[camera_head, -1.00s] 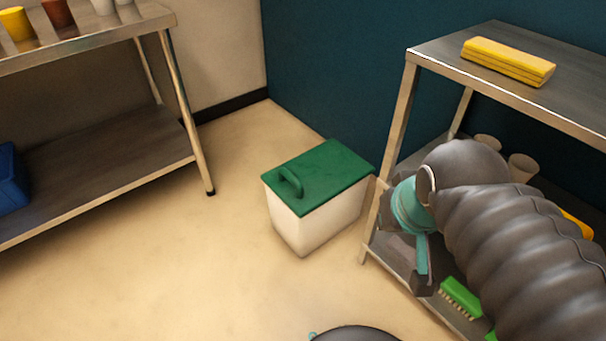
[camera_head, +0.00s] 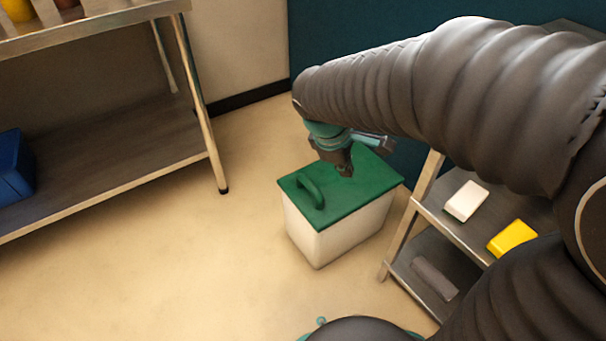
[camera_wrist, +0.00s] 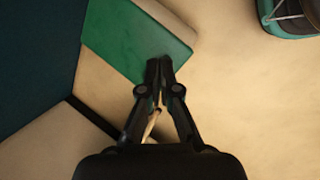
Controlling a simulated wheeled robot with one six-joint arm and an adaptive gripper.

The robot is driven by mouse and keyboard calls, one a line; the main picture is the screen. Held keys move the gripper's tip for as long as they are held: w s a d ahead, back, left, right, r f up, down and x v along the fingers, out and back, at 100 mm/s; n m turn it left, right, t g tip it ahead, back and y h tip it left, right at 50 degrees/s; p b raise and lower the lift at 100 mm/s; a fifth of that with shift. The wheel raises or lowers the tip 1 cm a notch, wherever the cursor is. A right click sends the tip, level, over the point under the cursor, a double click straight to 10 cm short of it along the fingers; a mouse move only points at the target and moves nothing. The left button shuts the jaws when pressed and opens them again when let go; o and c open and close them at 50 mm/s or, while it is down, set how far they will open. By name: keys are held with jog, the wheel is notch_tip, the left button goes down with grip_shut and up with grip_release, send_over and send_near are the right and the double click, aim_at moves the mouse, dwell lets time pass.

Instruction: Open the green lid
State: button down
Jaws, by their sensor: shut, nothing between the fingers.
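The green lid (camera_head: 346,202) lies flat and closed on a white bin (camera_head: 337,234) on the floor. Its raised green handle (camera_head: 311,192) is at the lid's left end in the head view. My gripper (camera_head: 346,172) is above the lid, right of and behind the handle, with its fingers together and empty. In the wrist view my gripper (camera_wrist: 160,62) points at the green lid (camera_wrist: 133,38), with its tips over the lid's edge area. The handle does not show in the wrist view. My arm hides part of the lid's far side.
A metal shelf (camera_head: 430,182) with a white block (camera_head: 466,201), a yellow block (camera_head: 512,238) and a grey block (camera_head: 434,278) stands right of the bin. Another metal shelf (camera_head: 110,187) with a blue container (camera_head: 12,168) is at left. The floor left of the bin is clear.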

jog(key=w+a+f+n+h+b, duration=0.1)
jog(key=w+a+f+n+h, duration=0.1)
jog(key=w+a+f+n, duration=0.45)
jog(key=n+t+b, duration=0.1)
jog(key=n, duration=0.4)
send_near(312, 198)
jog(key=shift+h, duration=0.4)
jog(key=x, duration=0.1)
jog(key=b+x, duration=0.1)
jog(key=x, duration=0.1)
jog(key=b+x, duration=0.1)
jog(key=shift+w+a+f, duration=0.1)
jog(key=shift+a+f, duration=0.05)
jog(key=shift+f, duration=0.3)
jog(key=shift+r, duration=0.1)
